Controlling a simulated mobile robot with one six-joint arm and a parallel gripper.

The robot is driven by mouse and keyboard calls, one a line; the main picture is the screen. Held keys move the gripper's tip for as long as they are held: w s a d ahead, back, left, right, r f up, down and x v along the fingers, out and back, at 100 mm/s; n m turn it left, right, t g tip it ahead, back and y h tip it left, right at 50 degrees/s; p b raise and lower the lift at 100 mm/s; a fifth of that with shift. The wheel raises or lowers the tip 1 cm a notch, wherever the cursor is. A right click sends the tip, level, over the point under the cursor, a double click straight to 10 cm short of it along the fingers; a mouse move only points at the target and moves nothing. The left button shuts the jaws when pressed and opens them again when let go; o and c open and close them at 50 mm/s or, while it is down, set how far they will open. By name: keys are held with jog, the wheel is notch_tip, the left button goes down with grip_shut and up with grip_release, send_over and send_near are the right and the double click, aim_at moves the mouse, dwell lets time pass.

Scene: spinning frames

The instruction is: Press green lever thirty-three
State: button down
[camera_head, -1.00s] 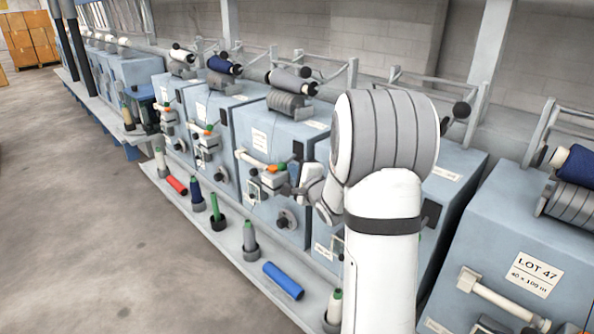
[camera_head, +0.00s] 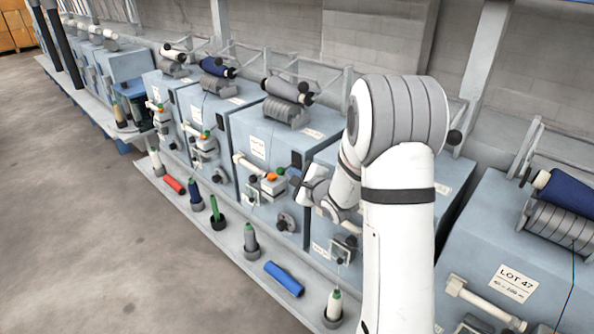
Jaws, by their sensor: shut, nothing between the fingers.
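A row of blue-grey machine units runs along the wall, each with a small head of orange and green parts on its front. On the unit nearest my arm, a green lever (camera_head: 281,171) sits right beside an orange part (camera_head: 271,177). Another green lever (camera_head: 205,135) shows on a unit farther left. No number thirty-three is readable on any of them. My gripper (camera_head: 296,187) is small and partly hidden by my white wrist. It is shut and empty, just right of the nearest green lever; I cannot tell whether they touch.
Spools stand on pegs along the low ledge, among them a green one (camera_head: 216,212) and a grey one (camera_head: 251,240). A blue tube (camera_head: 284,279) and a red tube (camera_head: 174,185) lie there. A unit labelled LOT 47 (camera_head: 513,282) is at right. The floor at left is clear.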

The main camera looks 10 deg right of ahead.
jog(key=shift+a+r, duration=0.2)
jog(key=shift+a, duration=0.1)
dwell(1.2)
jog(key=shift+s, duration=0.1)
